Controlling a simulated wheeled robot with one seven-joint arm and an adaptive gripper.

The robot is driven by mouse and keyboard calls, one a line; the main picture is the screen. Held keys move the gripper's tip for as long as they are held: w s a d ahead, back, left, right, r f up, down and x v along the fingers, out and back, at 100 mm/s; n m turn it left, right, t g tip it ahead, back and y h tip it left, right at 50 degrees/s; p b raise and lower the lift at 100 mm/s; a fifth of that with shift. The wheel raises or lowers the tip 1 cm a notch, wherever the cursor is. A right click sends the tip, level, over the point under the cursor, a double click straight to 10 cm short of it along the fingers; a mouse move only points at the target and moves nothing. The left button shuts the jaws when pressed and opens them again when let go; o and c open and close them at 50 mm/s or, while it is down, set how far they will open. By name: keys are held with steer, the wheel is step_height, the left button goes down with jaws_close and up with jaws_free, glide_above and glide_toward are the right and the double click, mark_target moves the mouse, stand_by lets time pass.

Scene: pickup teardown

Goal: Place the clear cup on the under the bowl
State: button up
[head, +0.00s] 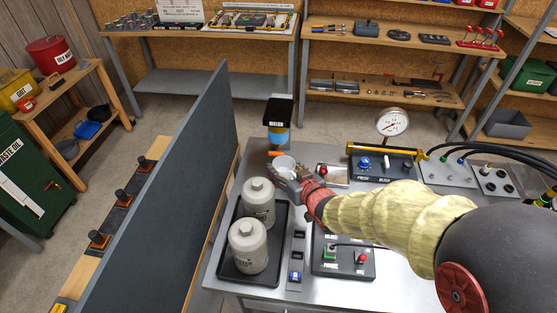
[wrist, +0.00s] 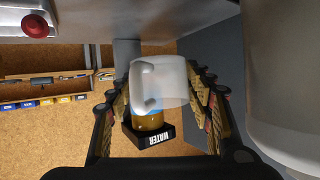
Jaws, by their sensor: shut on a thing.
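The clear cup (head: 284,163) is translucent and whitish with a handle. In the wrist view the cup (wrist: 172,80) is between the two fingers of my gripper (wrist: 160,88), which is shut on it. In the head view my gripper (head: 287,172) holds it at the back edge of the metal bench. The bowl (head: 277,136) is blue and amber, hanging under a black block with an orange piece below it. The cup is just below and slightly right of the bowl there. In the wrist view the cup partly hides the bowl (wrist: 148,122); the gap between them is unclear.
Two grey canisters (head: 248,247) stand in a black tray (head: 283,262) left of my arm. A gauge (head: 393,124) on a control panel stands to the right. A tall dark partition (head: 170,200) runs along the bench's left side. A switch box (head: 343,257) sits in front.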

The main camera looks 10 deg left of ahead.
steer(key=f, duration=0.2)
steer(key=f+b, duration=0.1)
steer(key=f, duration=0.1)
steer(key=f+b, duration=0.1)
steer(key=f, duration=0.2)
steer(key=shift+w+a, duration=0.1)
steer(key=shift+w, duration=0.15)
steer(key=w+a, duration=0.1)
steer(key=w, duration=0.1)
steer(key=w+a+b, duration=0.1)
steer(key=w, duration=0.4)
steer(key=shift+w+a+r+b, duration=0.15)
steer(key=shift+w+a+b, duration=0.15)
steer(key=shift+a, duration=0.1)
steer(key=shift+w+a, duration=0.25)
steer(key=shift+w, duration=0.45)
steer(key=w, duration=0.1)
steer(key=w+b, duration=0.1)
steer(key=a+f, duration=0.1)
steer(key=shift+w+b, duration=0.3)
steer(key=shift+w, duration=0.1)
steer(key=shift+f, duration=0.15)
steer(key=o, duration=1.2)
steer(key=shift+o, duration=0.2)
